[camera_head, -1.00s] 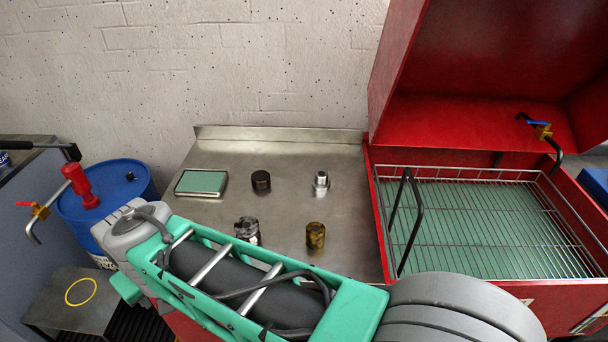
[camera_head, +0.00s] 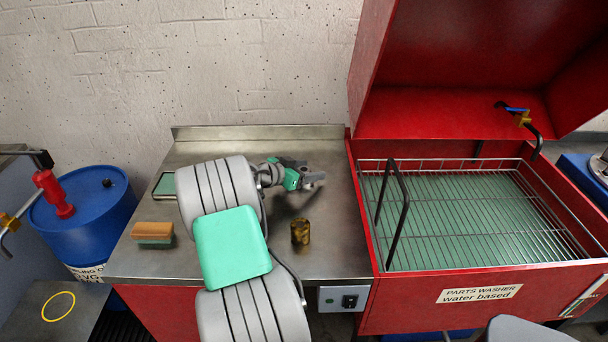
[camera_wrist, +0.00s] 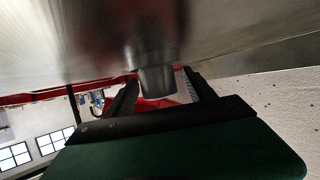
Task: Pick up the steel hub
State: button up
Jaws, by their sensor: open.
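The steel hub (camera_wrist: 157,80) shows in the wrist view as a grey metal cylinder against the steel bench top, with a wider part towards the bench. My gripper (camera_wrist: 158,92) is open, with one dark finger on each side of the hub's narrower end. I cannot tell whether either finger touches it. In the head view my gripper (camera_head: 313,179) is low over the back right of the bench (camera_head: 335,240), and it mostly hides the hub.
A brown-gold cylinder (camera_head: 300,232) stands in front of my gripper. A brown and green block (camera_head: 153,232) and a green-topped tray (camera_head: 164,185) are at the left. The red parts washer (camera_head: 440,300) with its wire basket borders the bench's right. A wall is behind.

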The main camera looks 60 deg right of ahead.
jog(key=shift+s+d+f, duration=0.15)
jog(key=shift+s+d, duration=0.05)
jog(key=shift+d, duration=0.35)
jog(key=shift+c, duration=0.3)
grip_shut()
